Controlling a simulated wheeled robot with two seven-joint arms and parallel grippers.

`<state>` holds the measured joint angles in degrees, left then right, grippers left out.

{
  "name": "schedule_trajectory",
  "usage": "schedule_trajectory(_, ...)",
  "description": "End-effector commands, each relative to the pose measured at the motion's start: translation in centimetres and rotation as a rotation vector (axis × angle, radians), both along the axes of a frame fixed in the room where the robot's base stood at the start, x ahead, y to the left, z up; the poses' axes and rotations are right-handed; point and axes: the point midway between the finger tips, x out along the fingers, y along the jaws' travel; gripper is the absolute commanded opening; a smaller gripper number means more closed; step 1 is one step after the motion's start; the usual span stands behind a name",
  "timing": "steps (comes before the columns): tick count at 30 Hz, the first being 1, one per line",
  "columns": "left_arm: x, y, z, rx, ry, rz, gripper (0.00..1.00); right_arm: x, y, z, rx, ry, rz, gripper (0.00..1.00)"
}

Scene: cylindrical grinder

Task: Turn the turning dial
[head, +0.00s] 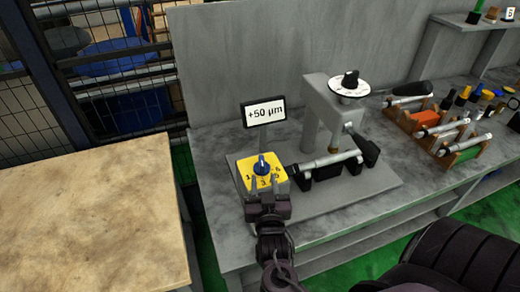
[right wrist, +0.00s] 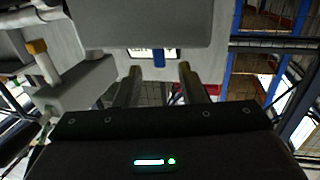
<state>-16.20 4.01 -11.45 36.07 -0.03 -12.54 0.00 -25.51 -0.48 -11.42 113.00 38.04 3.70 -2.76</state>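The turning dial is a blue knob (head: 262,166) on a yellow numbered plate (head: 247,174) at the left of the grinder's base; the gripper hides part of the plate. My right gripper (head: 267,183) is at the plate's near side, with its two fingers apart and nothing seen held. In the right wrist view the blue knob (right wrist: 159,58) shows in line with the gap between the open fingers (right wrist: 160,72). I cannot tell whether the fingers touch it. A sign (head: 264,111) behind the dial reads "+50 µm". My left gripper is not in view.
The grey grinder (head: 319,108) stands right of the dial, with a black knob on a white disc (head: 349,84) on top and a metal shaft (head: 330,160) in front. Racks with shafts (head: 455,135) stand further right. A bare wooden table (head: 95,220) is at left.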

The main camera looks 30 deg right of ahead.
Motion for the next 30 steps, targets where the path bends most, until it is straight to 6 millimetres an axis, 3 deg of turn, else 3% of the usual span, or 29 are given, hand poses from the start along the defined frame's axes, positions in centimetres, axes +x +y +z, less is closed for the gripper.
schedule_trajectory(7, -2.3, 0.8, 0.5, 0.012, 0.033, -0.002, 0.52, 1.9, -1.2, 0.5, -0.015, -0.02, -0.011, 0.36)
schedule_trajectory(18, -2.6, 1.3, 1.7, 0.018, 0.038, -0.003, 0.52, 6.3, -3.6, 0.3, -0.014, -0.017, -0.01, 0.36)
schedule_trajectory(28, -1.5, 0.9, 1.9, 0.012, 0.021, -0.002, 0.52, 6.8, -3.9, 0.1, -0.012, -0.016, -0.01, 0.36)
schedule_trajectory(30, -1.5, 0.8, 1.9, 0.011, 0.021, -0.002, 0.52, 6.8, -3.9, 0.1, -0.012, -0.016, -0.01, 0.3)
